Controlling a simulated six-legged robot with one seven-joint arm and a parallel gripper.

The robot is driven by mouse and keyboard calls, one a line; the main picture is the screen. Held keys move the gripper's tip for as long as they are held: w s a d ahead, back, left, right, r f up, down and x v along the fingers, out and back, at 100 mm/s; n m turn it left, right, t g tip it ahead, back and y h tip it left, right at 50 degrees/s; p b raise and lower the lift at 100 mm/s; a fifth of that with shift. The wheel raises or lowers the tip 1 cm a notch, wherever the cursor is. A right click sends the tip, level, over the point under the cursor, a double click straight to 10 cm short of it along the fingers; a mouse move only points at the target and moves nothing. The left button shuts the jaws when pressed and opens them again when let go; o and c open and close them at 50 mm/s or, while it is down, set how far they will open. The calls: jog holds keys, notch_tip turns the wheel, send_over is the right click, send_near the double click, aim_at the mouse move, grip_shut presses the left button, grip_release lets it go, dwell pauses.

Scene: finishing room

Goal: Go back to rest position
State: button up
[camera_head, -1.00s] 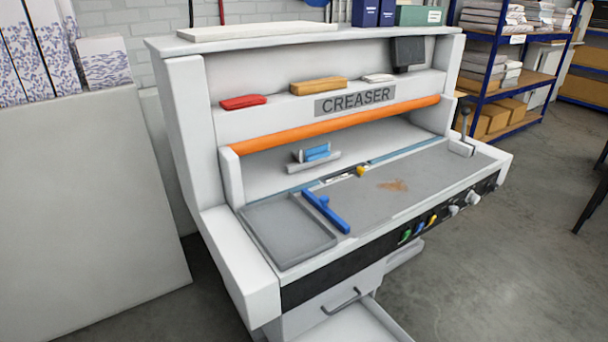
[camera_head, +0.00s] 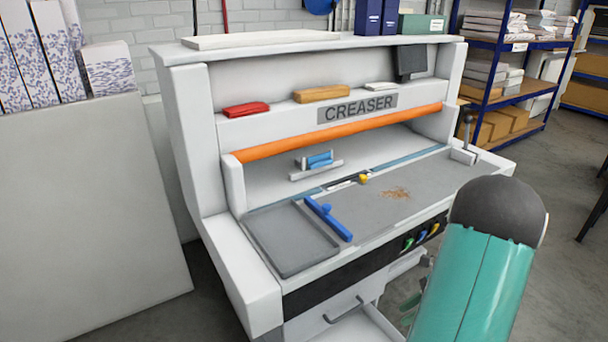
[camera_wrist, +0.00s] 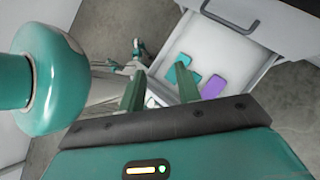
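My gripper (camera_wrist: 160,82) shows in the wrist view with its two green fingers apart and nothing seen held between them. Beyond the fingers is an open white drawer (camera_wrist: 232,58) with a dark handle. Teal pieces and a purple piece (camera_wrist: 212,84) lie in it, partly hidden by the fingers. In the head view a teal and black link of my arm rises at the lower right, in front of the creaser machine (camera_head: 182,140). The drawer (camera_head: 368,330) shows at the bottom edge below the machine. My gripper's fingers are not clear in the head view.
On the machine bed are a blue tool (camera_head: 328,219), a grey tray (camera_head: 290,238), a small yellow knob and brown debris (camera_head: 396,193). Red, orange and white items sit on the ledge. A large panel (camera_head: 80,210) stands left. Blue shelving (camera_head: 505,80) is behind right.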

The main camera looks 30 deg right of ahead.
jog(key=w+a+r+n+g+h, duration=0.15)
jog(key=w+a+r+n, duration=0.25)
jog(key=a+r+n, duration=0.4)
jog(key=w+a+r+n+g+h, duration=0.1)
jog(key=w+a+r+n+h, duration=0.2)
jog(key=a+r+n, duration=0.6)
jog(key=s+a+r+n+t+h, duration=0.1)
jog(key=a+r+n, duration=0.1)
jog(key=a, duration=0.4)
jog(key=s+a+r+n+t+h, duration=0.1)
jog(key=s+a+r+n, duration=0.1)
jog(key=a+n, duration=0.3)
jog(key=s+a+r+n+t+h, duration=0.1)
jog(key=s+a+r+n+t, duration=0.1)
jog(key=a, duration=0.5)
jog(key=shift+s+r+n, duration=0.25)
jog(key=shift+r+n, duration=0.45)
jog(key=shift+r, duration=0.15)
